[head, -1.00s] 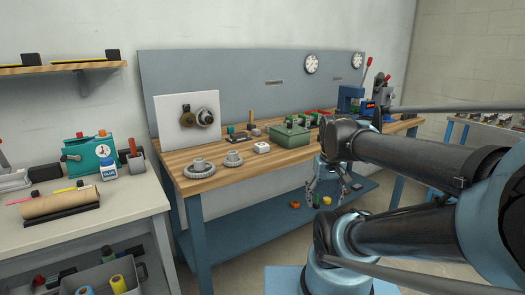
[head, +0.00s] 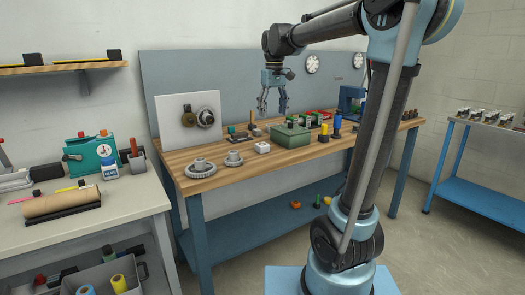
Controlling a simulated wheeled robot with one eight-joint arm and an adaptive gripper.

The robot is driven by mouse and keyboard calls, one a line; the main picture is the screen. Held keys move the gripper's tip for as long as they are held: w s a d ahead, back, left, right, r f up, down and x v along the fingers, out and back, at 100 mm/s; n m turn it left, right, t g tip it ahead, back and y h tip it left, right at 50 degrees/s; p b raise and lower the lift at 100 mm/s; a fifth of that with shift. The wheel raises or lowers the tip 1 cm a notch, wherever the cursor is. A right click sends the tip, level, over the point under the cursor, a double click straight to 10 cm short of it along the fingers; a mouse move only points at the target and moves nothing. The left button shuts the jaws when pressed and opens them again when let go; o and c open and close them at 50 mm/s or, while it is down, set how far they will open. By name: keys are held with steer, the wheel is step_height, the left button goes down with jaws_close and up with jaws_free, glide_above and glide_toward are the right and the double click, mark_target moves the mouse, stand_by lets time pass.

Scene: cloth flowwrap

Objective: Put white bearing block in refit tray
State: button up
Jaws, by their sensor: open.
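The white bearing block (head: 262,147) appears to be the small white block near the front edge of the wooden workbench, left of a green box (head: 290,137). My gripper (head: 272,111) is open and empty, fingers pointing down. It appears above the bench, higher in the picture than the white block and apart from it. A low dark tray-like piece (head: 239,138) with small parts lies behind and left of the block. I cannot tell for sure which item is the refit tray.
Two grey round flanged parts (head: 200,168) stand at the bench's front left. A white panel (head: 183,126) stands behind them. Yellow (head: 324,133) and blue (head: 337,126) cylinders stand right of the green box. A cluttered side table (head: 145,195) is at left.

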steer(key=r, duration=0.1)
glide_above(262, 144)
steer(key=shift+n, duration=0.4)
step_height(262, 144, down, 17)
steer(key=shift+d+r, duration=0.1)
stand_by(0.3)
steer(key=c, duration=1.4)
steer(key=shift+o, duration=0.2)
steer(key=shift+r, duration=0.1)
